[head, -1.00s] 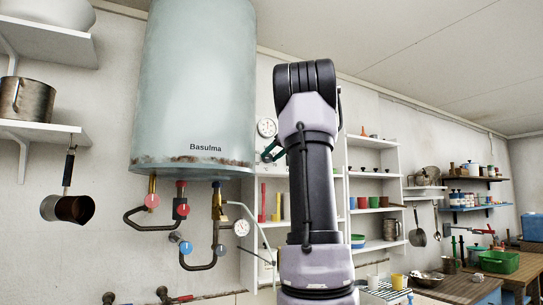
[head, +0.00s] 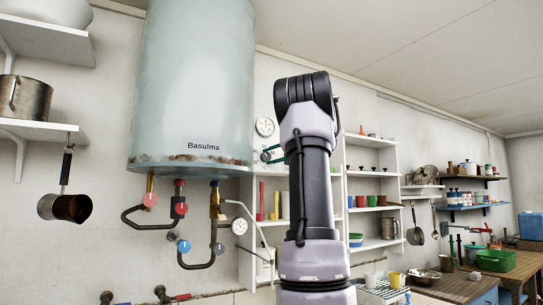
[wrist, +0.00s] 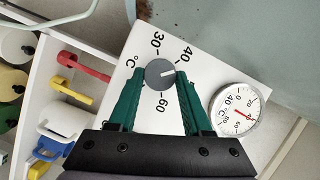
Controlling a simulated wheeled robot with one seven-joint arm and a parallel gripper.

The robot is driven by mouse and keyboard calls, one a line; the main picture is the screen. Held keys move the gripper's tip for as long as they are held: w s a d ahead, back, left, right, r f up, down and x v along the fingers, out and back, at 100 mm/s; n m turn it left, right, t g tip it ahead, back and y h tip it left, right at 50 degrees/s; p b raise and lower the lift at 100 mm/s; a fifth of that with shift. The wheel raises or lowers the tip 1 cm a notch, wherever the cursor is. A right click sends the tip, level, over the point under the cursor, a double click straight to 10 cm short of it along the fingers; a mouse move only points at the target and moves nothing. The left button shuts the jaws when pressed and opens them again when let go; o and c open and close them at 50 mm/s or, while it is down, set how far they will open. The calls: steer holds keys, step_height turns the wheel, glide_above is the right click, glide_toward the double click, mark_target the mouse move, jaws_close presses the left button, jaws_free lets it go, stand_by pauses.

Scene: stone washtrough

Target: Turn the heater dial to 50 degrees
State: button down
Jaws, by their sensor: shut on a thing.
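The grey round heater dial (wrist: 160,73) sits on a white panel (wrist: 118,82) in the wrist view. Its white pointer line points right and slightly up, a little below the 40 mark. The 30, 40 and 60 marks show; the 50 mark is hidden, apparently behind the right finger. My gripper (wrist: 160,76) is shut on the dial, with one green finger at its left side and one at its right. In the head view my gripper (head: 268,155) is at the panel beside the heater tank (head: 190,90), partly hidden by my arm; the dial is not clear there.
A round thermometer (wrist: 237,110) is right of the dial, close to the right finger. Shelves with cups (head: 370,201) stand right of the panel. Pipes with red and blue valves (head: 183,246) hang below the tank. A pot (head: 65,207) hangs at left.

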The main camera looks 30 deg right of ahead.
steer(key=m+t, duration=0.1)
steer(key=m, duration=0.1)
steer(key=m+t+y, duration=0.1)
steer(key=m, duration=0.1)
steer(key=shift+a+m, duration=0.1)
steer(key=shift+m, duration=0.3)
steer(key=shift+m+t, duration=0.5)
steer(key=shift+m, duration=0.7)
steer(key=shift+a+r, duration=0.1)
steer(key=shift+c, duration=1.7)
jaws_free()
steer(key=shift+f, duration=0.2)
steer(key=shift+s+m, duration=0.25)
steer(key=shift+m, duration=0.05)
steer(key=v, duration=1)
steer(key=shift+s, duration=0.25)
